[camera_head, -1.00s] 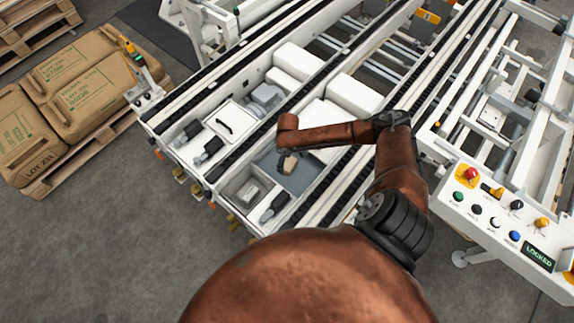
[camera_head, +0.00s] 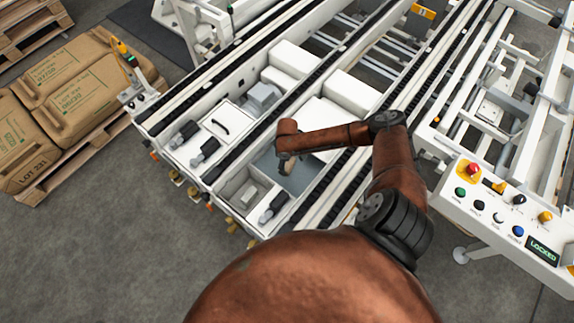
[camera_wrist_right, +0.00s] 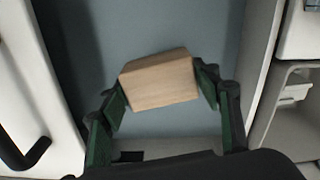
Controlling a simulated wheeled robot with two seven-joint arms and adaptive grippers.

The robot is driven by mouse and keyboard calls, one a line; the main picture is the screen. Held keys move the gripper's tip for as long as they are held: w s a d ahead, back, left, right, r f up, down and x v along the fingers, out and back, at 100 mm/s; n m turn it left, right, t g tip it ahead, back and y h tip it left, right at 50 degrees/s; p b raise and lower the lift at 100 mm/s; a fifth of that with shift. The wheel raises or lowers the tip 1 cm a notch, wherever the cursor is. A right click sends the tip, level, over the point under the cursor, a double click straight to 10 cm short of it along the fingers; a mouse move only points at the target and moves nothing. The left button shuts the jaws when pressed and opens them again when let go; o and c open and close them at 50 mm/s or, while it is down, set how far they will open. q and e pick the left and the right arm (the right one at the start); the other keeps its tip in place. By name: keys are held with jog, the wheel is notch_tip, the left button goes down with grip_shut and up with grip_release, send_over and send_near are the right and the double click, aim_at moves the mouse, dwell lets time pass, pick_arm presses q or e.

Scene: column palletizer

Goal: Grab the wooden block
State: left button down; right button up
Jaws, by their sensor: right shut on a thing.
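The wooden block (camera_wrist_right: 158,82) is a light tan piece with slanted ends. In the right wrist view it sits between the two dark green finger pads of my right gripper (camera_wrist_right: 162,92), which is shut on it. Behind the block is a flat blue-grey surface. In the head view my right gripper (camera_head: 286,165) hangs from the brown arm over the blue-grey bay of the white conveyor frame. There the block is mostly hidden and hard to make out. My left gripper does not show.
White machine walls flank the blue-grey bay floor (camera_head: 304,178), with a black handle (camera_wrist_right: 30,155) on one side. Black conveyor rails (camera_head: 340,185) run diagonally nearby. A control panel (camera_head: 500,215) stands at the right, and stacked sacks (camera_head: 75,100) on a pallet at the left.

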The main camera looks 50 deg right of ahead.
jog(key=c, duration=0.3)
jog(key=shift+r, duration=0.1)
